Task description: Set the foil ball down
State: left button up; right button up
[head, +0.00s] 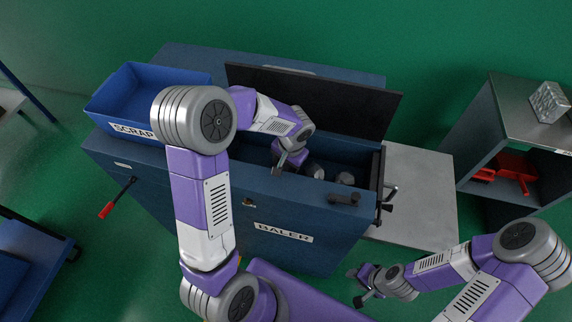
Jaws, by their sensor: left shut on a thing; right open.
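The blue baler (300,240) stands in the middle of the head view with its dark lid (350,100) raised. My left gripper (287,166) reaches down into its open chamber, shut. The foil ball in its jaws is largely hidden by the gripper and wrist, and I cannot make out its outline. Two rounded grey foil lumps, one nearer (314,171) and one further right (345,179), show in the chamber to the right of the gripper. My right gripper (360,287) is open and empty, outside the baler at its front right.
A blue scrap bin (110,98) sits on the baler's left end. A red-handled lever (107,209) sticks out at the left front. A pale side table (425,195) at right is clear. A grey cabinet bears a crumpled silver block (548,102) above a red object (512,170).

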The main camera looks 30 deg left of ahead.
pick_arm(q)
jog(key=o, duration=1.1)
jog(key=shift+c, duration=0.2)
jog(key=shift+r, duration=0.2)
notch_tip(320, 180, up, 12)
jog(key=d+p, duration=0.1)
jog(key=p, duration=0.2)
jog(key=shift+d+f, duration=0.2)
jog(key=shift+d, duration=0.15)
jog(key=shift+s+r, duration=0.1)
